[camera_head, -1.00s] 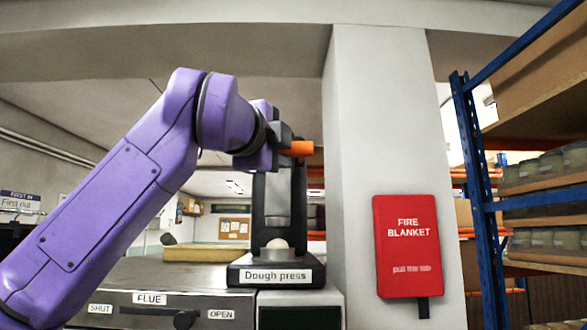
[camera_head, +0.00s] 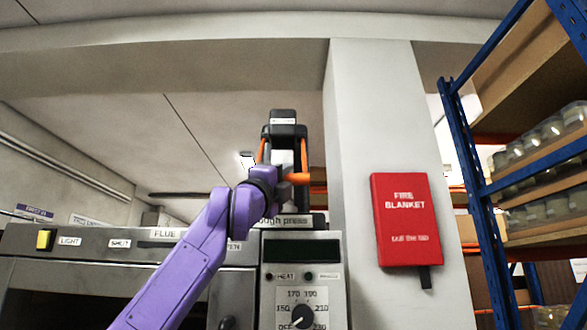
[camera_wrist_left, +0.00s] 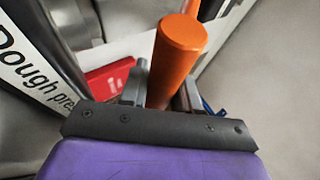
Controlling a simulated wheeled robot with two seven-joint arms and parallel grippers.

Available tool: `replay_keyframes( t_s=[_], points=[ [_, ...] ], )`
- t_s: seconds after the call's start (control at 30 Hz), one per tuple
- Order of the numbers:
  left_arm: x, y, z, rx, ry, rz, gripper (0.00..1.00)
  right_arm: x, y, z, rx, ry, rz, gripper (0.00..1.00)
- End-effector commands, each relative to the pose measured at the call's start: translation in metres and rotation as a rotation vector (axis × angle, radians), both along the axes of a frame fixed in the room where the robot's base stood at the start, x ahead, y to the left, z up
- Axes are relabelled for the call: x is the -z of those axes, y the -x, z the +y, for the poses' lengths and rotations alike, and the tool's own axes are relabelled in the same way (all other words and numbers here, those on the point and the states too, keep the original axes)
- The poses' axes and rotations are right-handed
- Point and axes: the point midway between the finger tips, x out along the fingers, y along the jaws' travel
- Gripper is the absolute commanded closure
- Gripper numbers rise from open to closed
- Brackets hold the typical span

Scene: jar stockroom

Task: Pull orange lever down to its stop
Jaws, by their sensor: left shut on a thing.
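The dough press (camera_head: 283,117) stands behind the counter front, dark with a pale middle part. Its orange lever (camera_head: 298,179) has two side arms that slope from the press head down to a crosswise handle, low in front of the press. My left gripper (camera_head: 277,179) is shut on the handle, whose right end sticks out. In the left wrist view, the round orange handle (camera_wrist_left: 176,60) stands between my two grey fingers. The press base and the dough are mostly hidden behind my arm and gripper. I cannot tell whether the lever touches its stop. My right gripper is out of view.
An oven control panel (camera_head: 302,285) with a dial is below the press, beside a flue panel (camera_head: 120,243). A red fire blanket case (camera_head: 406,220) hangs on the white pillar (camera_head: 350,120). A blue-framed jar shelf (camera_head: 470,160) stands at the right.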

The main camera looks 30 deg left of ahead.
Motion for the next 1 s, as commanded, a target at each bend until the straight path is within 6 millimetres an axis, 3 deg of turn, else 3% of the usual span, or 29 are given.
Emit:
replay_keyframes(
  t_s=[0.07,0.67,0.7,0.73,0.77,1.0],
  points=[
    [0.0087,-0.0096,0.0113,-0.013,0.012,0.015,1.00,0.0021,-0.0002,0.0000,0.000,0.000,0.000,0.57],
    [0.0076,-0.0115,0.0150,-0.012,0.009,0.007,1.00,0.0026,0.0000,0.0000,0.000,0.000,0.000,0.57],
    [0.0074,-0.0113,0.0149,-0.012,0.009,0.006,0.61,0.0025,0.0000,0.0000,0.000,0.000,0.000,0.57],
    [0.0073,-0.0111,0.0148,-0.012,0.009,0.006,0.51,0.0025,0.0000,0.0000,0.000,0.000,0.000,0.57],
    [0.0072,-0.0109,0.0145,-0.012,0.009,0.005,0.48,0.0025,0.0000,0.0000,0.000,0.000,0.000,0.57],
    [0.0068,-0.0099,0.0119,-0.008,0.006,0.004,0.48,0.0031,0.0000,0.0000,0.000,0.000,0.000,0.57]
  ],
)
